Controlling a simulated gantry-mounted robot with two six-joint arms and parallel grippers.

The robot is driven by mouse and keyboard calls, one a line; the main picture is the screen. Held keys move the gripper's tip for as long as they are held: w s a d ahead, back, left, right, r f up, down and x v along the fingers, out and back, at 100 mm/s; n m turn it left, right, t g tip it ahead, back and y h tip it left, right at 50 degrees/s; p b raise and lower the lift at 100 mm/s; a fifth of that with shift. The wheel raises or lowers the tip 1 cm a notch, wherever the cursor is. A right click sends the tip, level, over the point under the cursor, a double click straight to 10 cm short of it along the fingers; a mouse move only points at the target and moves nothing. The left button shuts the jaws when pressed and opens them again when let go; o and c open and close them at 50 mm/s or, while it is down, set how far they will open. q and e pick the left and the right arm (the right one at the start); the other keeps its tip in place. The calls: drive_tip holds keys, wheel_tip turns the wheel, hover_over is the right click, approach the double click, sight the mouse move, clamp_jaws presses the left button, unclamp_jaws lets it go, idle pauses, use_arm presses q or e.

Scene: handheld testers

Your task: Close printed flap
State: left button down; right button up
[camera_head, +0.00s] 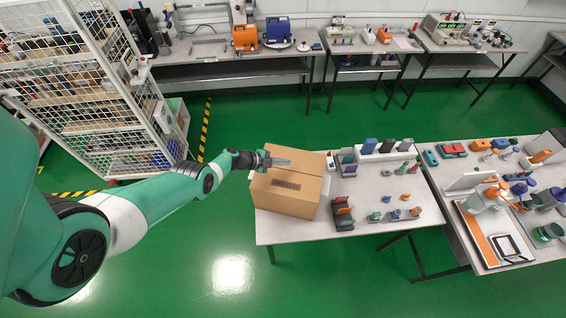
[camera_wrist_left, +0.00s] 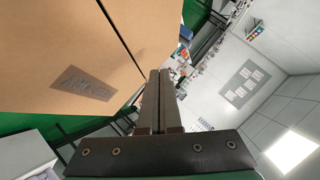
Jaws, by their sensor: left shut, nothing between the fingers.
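A brown cardboard box (camera_head: 300,207) sits on the left end of the near white table. Its printed flap (camera_head: 272,181) is the near panel and carries a dark printed patch. In the left wrist view the printed flap (camera_wrist_left: 60,50) fills the upper left, with a dark seam between it and another cardboard panel (camera_wrist_left: 155,30). My left gripper (camera_head: 288,162) is over the box's top, near this seam. Its fingers (camera_wrist_left: 160,73) are together with nothing between them. I cannot tell whether they touch the cardboard or how far the flap is tilted. My right gripper is out of view.
Several handheld testers and small parts (camera_head: 385,148) stand right of the box on the same table (camera_head: 300,232). A white wire cage rack (camera_head: 110,110) stands at the left. Benches with equipment (camera_head: 215,72) line the back wall. Green floor is open in front.

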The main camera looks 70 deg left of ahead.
use_arm(q)
drive_tip(key=s+a+r+p, duration=0.4)
drive_tip(key=r+p, duration=0.4)
drive_tip(key=r, duration=0.2)
drive_tip(key=shift+s, duration=0.9)
